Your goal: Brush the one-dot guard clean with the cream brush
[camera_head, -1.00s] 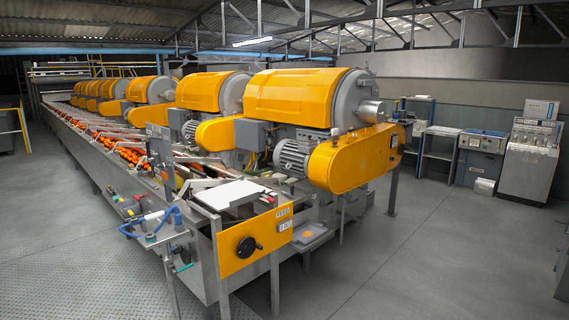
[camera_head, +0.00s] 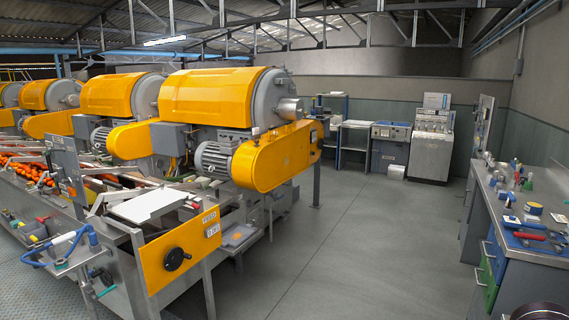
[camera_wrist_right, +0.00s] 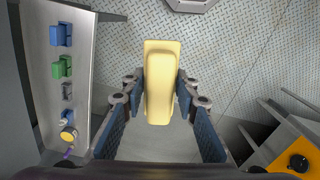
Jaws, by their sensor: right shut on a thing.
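My right gripper (camera_wrist_right: 160,92) is shut on the cream brush (camera_wrist_right: 160,65) in the right wrist view, with a finger on each side of it. The brush shows as a smooth cream block; its bristles cannot be made out. In the head view, yellow guards cover the row of extractors, the nearest being a large hood (camera_head: 222,98) and a rounded drive cover (camera_head: 275,158). No dot mark is legible, so I cannot tell which is the one-dot guard. My left gripper is in neither current view.
A yellow panel with a black handwheel (camera_head: 180,257) ends the machine line at the left. A workbench (camera_head: 545,250) with tools stands at the right. A grey control cabinet (camera_head: 432,142) stands at the back. The grey floor (camera_head: 335,235) between them is clear.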

